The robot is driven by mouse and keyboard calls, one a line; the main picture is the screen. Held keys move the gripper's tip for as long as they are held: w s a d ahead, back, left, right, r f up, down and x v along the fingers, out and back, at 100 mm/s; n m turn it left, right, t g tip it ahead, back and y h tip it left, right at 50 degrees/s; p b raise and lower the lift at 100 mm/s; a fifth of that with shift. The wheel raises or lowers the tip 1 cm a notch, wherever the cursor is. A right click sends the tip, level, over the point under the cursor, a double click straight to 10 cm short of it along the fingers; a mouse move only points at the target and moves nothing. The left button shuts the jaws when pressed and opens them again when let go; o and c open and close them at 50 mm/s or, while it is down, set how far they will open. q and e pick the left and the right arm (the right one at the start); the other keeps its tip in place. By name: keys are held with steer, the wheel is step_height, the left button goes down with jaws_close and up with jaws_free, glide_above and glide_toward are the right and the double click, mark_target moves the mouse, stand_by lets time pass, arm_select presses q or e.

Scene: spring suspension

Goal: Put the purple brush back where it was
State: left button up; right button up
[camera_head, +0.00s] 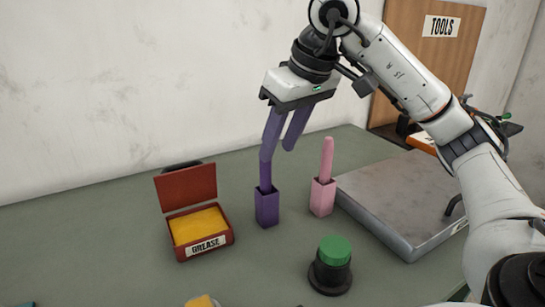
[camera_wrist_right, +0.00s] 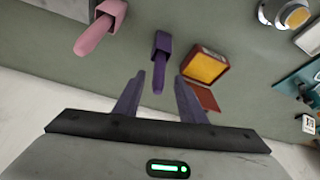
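The purple brush (camera_head: 265,174) stands upright with its lower end in the purple holder (camera_head: 267,208) on the table. In the right wrist view, the brush (camera_wrist_right: 159,70) rises from the holder (camera_wrist_right: 162,42) and its free end points toward my gripper. My right gripper (camera_head: 278,153) is above the holder with its two purple-grey fingers apart. In the head view, one finger overlaps the top of the brush. In the right wrist view, the fingers (camera_wrist_right: 160,80) are spread on either side of the brush with gaps visible. My left gripper is not in view.
A pink brush (camera_head: 327,158) stands in a pink holder (camera_head: 322,197) just right. An open red grease box (camera_head: 205,240) is on the left. A green-topped black button (camera_head: 331,265) is in front, and a grey metal slab (camera_head: 395,200) lies right. The wall is behind.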

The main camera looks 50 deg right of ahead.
steer(key=shift+p+v, duration=0.35)
steer(key=shift+v, duration=1.4)
